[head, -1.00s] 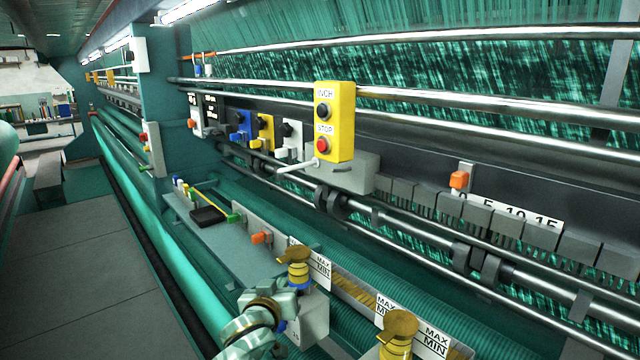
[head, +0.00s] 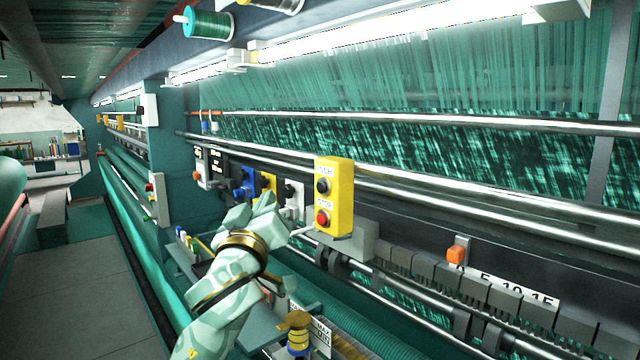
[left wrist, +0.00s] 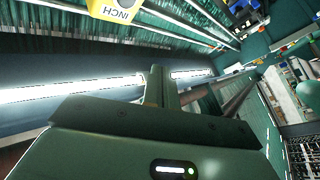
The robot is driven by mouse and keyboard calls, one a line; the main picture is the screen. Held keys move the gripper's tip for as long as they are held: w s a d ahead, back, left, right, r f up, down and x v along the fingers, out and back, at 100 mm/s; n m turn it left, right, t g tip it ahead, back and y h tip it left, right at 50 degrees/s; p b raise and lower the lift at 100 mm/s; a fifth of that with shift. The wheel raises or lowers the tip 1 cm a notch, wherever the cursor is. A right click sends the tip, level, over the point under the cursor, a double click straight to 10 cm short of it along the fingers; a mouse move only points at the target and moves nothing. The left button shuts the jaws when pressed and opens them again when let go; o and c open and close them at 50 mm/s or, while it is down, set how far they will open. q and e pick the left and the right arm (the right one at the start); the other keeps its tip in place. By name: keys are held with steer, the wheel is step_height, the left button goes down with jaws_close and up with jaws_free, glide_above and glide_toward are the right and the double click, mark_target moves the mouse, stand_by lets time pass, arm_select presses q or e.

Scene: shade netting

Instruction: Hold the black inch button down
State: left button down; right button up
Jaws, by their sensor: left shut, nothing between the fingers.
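The yellow control box (head: 343,197) hangs at the middle of the head view. Its black inch button (head: 322,186) is above a red stop button (head: 322,217). My left gripper (head: 268,201) is left of the box, apart from it, and shut with nothing held. In the left wrist view the shut fingers (left wrist: 156,88) point up the picture. Part of the yellow box (left wrist: 113,9) with its INCH label shows at the top edge there; the button itself is out of that view. My right gripper is not in view.
Chrome rails (head: 430,193) run behind the box. An orange-topped piece (head: 455,254) stands to the right.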

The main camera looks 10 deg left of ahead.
mark_target(322, 187)
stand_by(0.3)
arm_select(q)
steer(key=w+d+b, duration=0.3)
steer(key=w+d, duration=0.2)
steer(key=w, duration=0.2)
steer(key=shift+d, duration=0.2)
steer(key=shift+w, duration=0.1)
stand_by(2.0)
steer(key=shift+w+d, duration=0.25)
steer(key=shift+d, duration=0.05)
